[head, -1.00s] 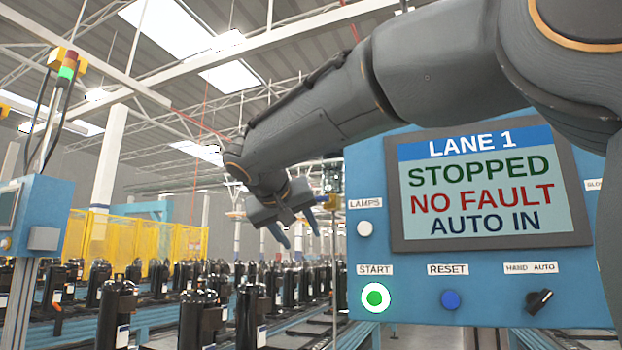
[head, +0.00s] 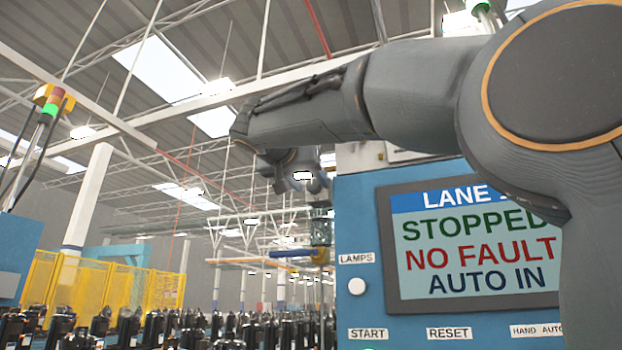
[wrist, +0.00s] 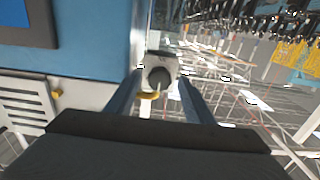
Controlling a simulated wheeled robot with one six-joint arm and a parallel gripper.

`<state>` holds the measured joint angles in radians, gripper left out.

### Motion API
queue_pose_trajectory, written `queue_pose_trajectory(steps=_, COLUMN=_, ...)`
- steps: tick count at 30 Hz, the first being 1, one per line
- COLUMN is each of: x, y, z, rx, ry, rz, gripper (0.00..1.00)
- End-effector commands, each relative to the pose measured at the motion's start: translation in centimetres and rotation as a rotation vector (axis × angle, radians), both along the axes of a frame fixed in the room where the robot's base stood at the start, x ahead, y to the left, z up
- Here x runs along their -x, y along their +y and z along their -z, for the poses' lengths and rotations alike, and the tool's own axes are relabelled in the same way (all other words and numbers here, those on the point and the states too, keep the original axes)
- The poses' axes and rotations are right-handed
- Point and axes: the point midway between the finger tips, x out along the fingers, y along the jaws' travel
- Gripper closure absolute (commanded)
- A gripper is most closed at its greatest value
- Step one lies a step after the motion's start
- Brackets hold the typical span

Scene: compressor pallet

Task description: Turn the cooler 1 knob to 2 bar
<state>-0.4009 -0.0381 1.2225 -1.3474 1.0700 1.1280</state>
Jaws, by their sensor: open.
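A dark round knob (wrist: 160,77) on a small light grey box shows in the wrist view, beyond and between the fingertips. A yellow part (wrist: 148,95) sits just below it. No label or scale is readable, so I cannot tell its setting or whether it is cooler 1's. My gripper (wrist: 160,88) is open, its two blue-grey fingers on either side of the knob in the picture; I see no contact. In the head view my gripper (head: 300,184) hangs small under the wrist, left of the blue panel. The knob cannot be made out there.
A blue control panel (head: 362,225) with a screen reading LANE 1, STOPPED, NO FAULT, AUTO IN stands at right. Yellow fencing (head: 95,285) and rows of black compressors (head: 130,325) lie at lower left. A signal tower (head: 48,100) shows green at left.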

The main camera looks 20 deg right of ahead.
Motion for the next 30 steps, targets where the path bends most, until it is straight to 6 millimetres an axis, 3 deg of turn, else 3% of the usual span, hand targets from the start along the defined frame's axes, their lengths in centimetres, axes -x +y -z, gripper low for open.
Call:
queue_pose_trajectory(steps=11, x=-0.73, y=-0.68, z=0.12, rx=-0.001, ry=0.001, rz=0.002, gripper=0.52)
queue_pose_trajectory(steps=13, x=-0.73, y=-0.69, z=0.12, rx=-0.001, ry=0.001, rz=0.002, gripper=0.59)
queue_pose_trajectory(steps=19, x=-0.71, y=-0.7, z=0.11, rx=0.0, ry=0.001, rz=0.003, gripper=0.92)
queue_pose_trajectory(steps=30, x=-0.72, y=-0.71, z=0.16, rx=0.046, ry=0.035, rz=0.003, gripper=0.93)
